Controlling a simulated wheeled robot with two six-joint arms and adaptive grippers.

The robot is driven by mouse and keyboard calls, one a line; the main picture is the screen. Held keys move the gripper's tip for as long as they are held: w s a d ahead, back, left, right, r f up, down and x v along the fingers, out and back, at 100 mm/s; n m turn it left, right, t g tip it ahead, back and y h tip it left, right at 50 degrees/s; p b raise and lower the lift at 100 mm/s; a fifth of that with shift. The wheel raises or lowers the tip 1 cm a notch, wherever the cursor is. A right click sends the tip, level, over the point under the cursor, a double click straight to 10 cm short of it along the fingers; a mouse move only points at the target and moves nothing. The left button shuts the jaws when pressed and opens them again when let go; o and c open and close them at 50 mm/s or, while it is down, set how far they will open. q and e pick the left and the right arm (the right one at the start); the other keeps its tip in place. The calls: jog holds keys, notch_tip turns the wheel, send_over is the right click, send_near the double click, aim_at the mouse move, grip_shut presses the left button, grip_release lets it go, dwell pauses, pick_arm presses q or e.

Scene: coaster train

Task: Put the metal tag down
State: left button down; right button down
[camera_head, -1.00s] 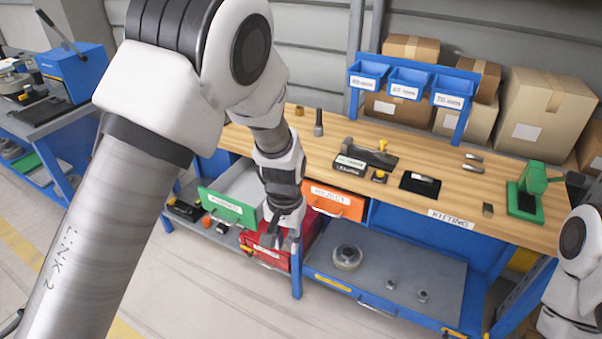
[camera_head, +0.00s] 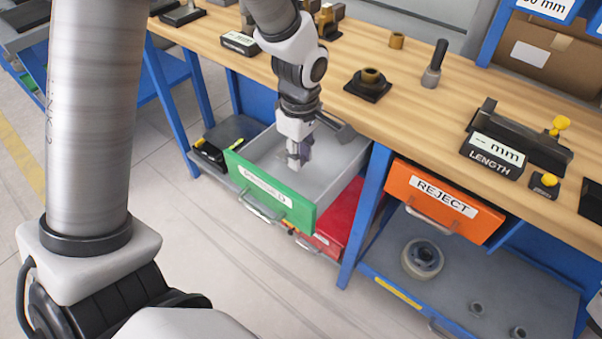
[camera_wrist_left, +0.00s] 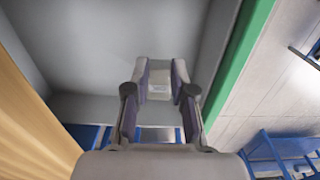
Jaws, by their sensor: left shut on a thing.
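My left gripper (camera_head: 299,158) is over the open green-fronted drawer (camera_head: 275,196), pointing down into it. In the left wrist view the left gripper (camera_wrist_left: 160,84) is shut on a small pale metal tag (camera_wrist_left: 160,88), with one finger on each side of it. The grey drawer floor (camera_wrist_left: 150,35) lies behind the tag; I cannot tell how far below it is. In the head view the fingers mostly hide the tag. My right gripper is not in view.
The orange REJECT drawer (camera_head: 445,203) is to the right. A red box (camera_head: 340,215) sits below the green drawer. The wooden bench top (camera_head: 420,120) bears a dark LENGTH gauge (camera_head: 505,150) and a dark fixture (camera_head: 368,86). The drawer interior around the gripper looks clear.

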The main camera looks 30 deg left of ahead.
aim_at(302, 182)
pick_arm(q)
jog(key=f, duration=0.4)
jog(key=f+b, duration=0.1)
jog(key=f, duration=0.1)
jog(key=shift+w+f, duration=0.3)
jog(key=shift+f, duration=0.05)
jog(key=shift+w, duration=0.1)
jog(key=c, duration=1)
grip_release()
jog(key=shift+f, duration=0.1)
jog(key=shift+r, duration=0.3)
notch_tip(302, 182, up, 12)
jog(key=shift+f+p, duration=0.1)
jog(key=shift+p, duration=1.05)
